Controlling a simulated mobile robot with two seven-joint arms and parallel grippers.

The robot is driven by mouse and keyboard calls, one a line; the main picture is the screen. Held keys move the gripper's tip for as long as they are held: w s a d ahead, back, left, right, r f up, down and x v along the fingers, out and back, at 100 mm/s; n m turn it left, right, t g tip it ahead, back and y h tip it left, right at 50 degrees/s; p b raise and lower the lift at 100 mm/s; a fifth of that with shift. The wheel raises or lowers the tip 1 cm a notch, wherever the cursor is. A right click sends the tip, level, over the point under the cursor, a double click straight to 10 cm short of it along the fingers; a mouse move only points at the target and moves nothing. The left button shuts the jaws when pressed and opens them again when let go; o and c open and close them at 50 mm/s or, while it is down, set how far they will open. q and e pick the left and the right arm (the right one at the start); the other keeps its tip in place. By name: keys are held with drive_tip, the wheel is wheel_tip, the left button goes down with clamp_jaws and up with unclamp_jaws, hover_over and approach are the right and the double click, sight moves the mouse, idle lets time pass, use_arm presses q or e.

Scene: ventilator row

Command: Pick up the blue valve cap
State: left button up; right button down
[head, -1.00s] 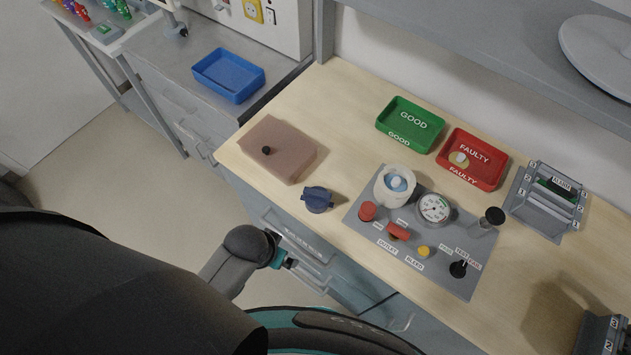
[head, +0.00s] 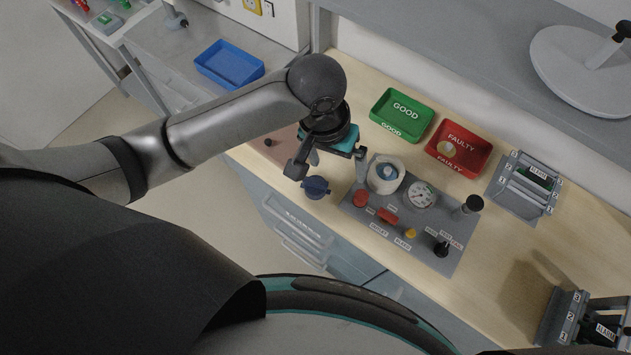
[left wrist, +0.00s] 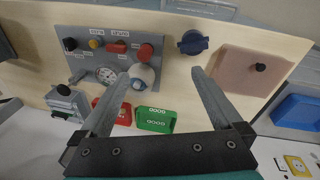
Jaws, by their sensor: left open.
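The blue valve cap (head: 316,187) sits upright on the wooden bench near its front edge, left of the grey test panel. It also shows in the left wrist view (left wrist: 192,42), at upper centre, just beyond the right-hand finger. My left gripper (head: 328,176) is above the bench with its fingers spread and nothing between them. In the head view it hangs over the cap's area, one finger on each side of it. In the left wrist view the cap is not between the fingertips (left wrist: 165,73). My right gripper is not in view.
The grey panel (head: 420,247) carries a gauge, knobs and a white ring holder. Behind it are a green GOOD tray (head: 376,108) and a red FAULTY tray (head: 459,174). A brownish block (left wrist: 240,72) with a black knob lies beside the cap.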

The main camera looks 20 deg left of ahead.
sight(315, 181)
use_arm(q)
drive_tip(key=w+a+n+y, duration=0.2)
drive_tip(key=a, duration=0.3)
drive_tip(key=shift+g, duration=0.4)
drive_tip(key=f, duration=0.5)
drive_tip(key=f+b, duration=0.1)
drive_tip(key=f, duration=0.8)
drive_tip(key=shift+w+d+f, duration=0.2)
drive_tip(key=shift+w+f, duration=0.1)
drive_tip(key=shift+f, duration=0.1)
drive_tip(key=c, duration=1.3)
